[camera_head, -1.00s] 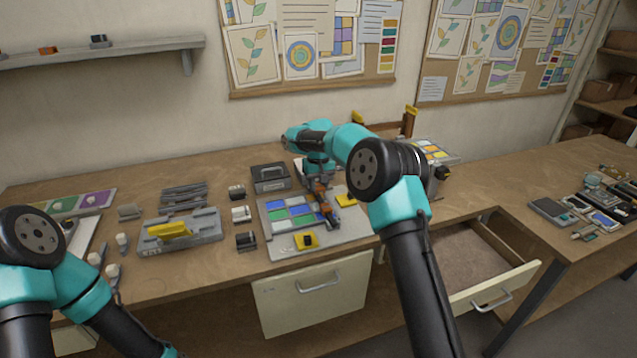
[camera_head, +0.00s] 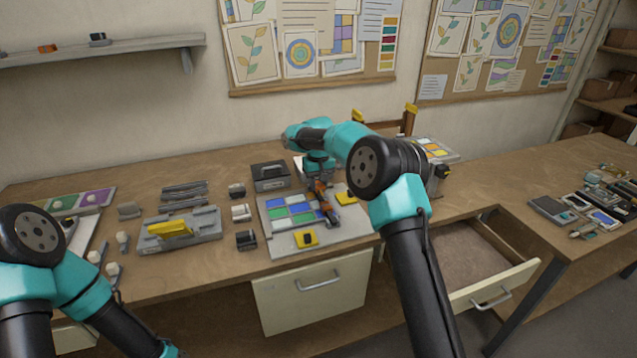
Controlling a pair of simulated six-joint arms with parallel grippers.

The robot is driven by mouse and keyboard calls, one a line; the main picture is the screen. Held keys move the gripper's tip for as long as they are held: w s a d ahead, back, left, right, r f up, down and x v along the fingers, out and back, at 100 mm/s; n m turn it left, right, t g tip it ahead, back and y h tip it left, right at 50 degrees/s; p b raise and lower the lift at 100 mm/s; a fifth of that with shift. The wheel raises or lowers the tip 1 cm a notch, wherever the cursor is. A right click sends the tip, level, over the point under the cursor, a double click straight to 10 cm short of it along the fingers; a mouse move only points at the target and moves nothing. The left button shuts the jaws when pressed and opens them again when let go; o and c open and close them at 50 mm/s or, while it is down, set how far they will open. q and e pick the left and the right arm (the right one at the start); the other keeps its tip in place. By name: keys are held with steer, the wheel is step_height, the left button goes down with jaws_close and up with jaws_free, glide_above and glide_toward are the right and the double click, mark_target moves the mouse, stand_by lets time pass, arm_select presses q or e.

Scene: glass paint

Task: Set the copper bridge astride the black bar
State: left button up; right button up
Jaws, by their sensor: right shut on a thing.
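My right gripper (camera_head: 331,215) reaches down over the right part of the panel of coloured glass (camera_head: 343,236) on the bench. It is shut on a small orange-brown piece (camera_head: 321,188), which looks like the copper bridge. The gripper and wrist hide part of this piece, and its shape is hard to make out. I cannot pick out the black bar for certain, nor tell whether the piece touches the panel. My left arm shows at the lower left, but its gripper is out of view.
Yellow blocks (camera_head: 307,239) sit at the panel's front and right. Left of it are small dark blocks (camera_head: 246,239) and a grey tray (camera_head: 206,231) with a yellow handle. A dark grey box (camera_head: 270,178) stands behind. An open drawer (camera_head: 497,284) juts out at the right.

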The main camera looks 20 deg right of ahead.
steer(key=shift+f, duration=1)
stand_by(1.4)
steer(key=shift+f, duration=0.65)
steer(key=o, duration=1)
steer(key=shift+f, duration=0.1)
steer(key=shift+r, duration=0.2)
steer(key=shift+r, duration=3.35)
steer(key=shift+a, duration=0.1)
